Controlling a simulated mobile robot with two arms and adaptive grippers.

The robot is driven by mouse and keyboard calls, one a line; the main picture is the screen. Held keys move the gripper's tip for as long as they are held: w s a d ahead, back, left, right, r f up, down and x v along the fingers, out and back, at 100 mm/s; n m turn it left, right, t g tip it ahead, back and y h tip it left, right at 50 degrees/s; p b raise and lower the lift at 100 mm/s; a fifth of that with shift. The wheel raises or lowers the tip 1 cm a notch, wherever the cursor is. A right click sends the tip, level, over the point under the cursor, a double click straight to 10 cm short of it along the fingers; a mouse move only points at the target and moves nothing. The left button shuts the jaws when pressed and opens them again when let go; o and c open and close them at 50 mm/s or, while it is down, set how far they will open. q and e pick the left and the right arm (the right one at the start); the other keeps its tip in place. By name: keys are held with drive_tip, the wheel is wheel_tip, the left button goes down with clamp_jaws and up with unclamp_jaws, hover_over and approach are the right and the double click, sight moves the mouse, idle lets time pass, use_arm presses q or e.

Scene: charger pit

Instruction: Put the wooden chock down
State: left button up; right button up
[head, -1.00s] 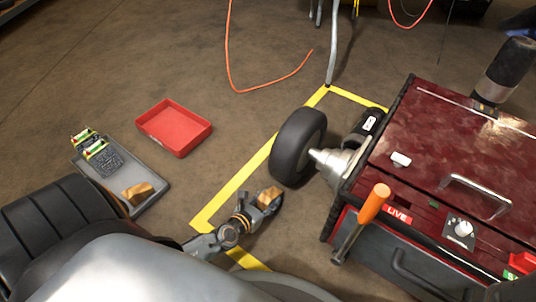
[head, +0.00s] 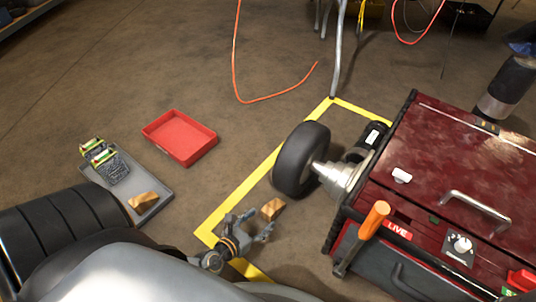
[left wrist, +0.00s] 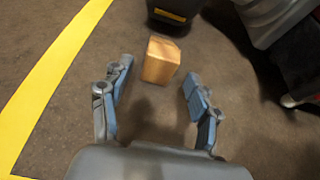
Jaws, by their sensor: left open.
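A wooden chock (head: 272,209) sits on the floor near the black wheel (head: 300,158) of the red cart. My left gripper (head: 254,223) is open and low, just in front of the chock. In the left wrist view the chock (left wrist: 161,61) stands free, just beyond and roughly centred between the open fingertips of the left gripper (left wrist: 156,74). No finger appears to touch it. A second wooden chock (head: 143,200) lies in the grey tray (head: 157,182) at the left. My right gripper is not in view.
Yellow tape (head: 238,196) runs along the floor beside the left gripper. An empty red tray (head: 182,150) is on open floor further back. The red cart (head: 440,165) with an orange-handled lever (head: 374,220) fills the right. An orange cable (head: 262,100) lies behind.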

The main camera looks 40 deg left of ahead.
use_arm(q)
drive_tip(key=p+v, duration=0.1)
drive_tip(key=v, duration=0.3)
drive_tip(key=shift+s+r, duration=0.2)
drive_tip(key=shift+s, duration=0.3)
